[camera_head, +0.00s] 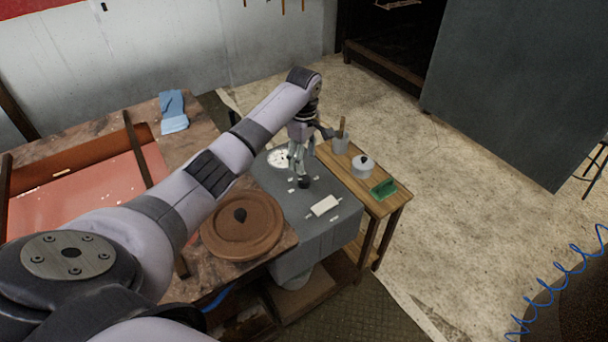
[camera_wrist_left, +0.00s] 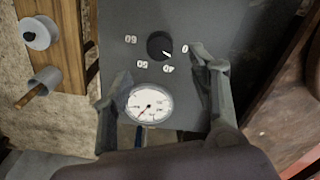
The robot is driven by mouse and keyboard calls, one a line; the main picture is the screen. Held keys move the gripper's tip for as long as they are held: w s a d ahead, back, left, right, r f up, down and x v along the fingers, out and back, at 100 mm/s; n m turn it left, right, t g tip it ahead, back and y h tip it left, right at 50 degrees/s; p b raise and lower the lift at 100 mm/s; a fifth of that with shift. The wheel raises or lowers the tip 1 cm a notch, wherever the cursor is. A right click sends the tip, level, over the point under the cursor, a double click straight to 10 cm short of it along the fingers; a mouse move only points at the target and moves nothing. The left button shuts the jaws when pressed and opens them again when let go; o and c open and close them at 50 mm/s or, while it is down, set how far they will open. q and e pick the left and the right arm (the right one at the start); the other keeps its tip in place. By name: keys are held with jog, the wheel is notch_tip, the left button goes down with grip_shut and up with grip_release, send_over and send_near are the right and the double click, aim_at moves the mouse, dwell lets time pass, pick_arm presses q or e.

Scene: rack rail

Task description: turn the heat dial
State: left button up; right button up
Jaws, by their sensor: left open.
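The heat dial (camera_head: 304,182) is a small black round knob on the grey top of a machine box (camera_head: 345,230). In the left wrist view the dial (camera_wrist_left: 159,44) has a short white pointer aimed to the lower right, with white number labels around it. My left gripper (camera_head: 298,165) hangs above the box, close to the dial. In the left wrist view my left gripper (camera_wrist_left: 158,65) is open, one finger on each side of the dial's area, holding nothing. I cannot tell its exact height above the dial. My right gripper is not in view.
A round white gauge (camera_wrist_left: 149,104) sits beside the dial. A white handle (camera_head: 325,206) is on the box's top. A brown round lid (camera_head: 242,226) lies on the workbench.

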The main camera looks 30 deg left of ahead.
aim_at(304, 178)
pick_arm(q)
notch_tip(304, 178, down, 7)
jog(key=shift+f, duration=0.6)
jog(key=shift+c, duration=0.7)
jog(key=c, duration=1)
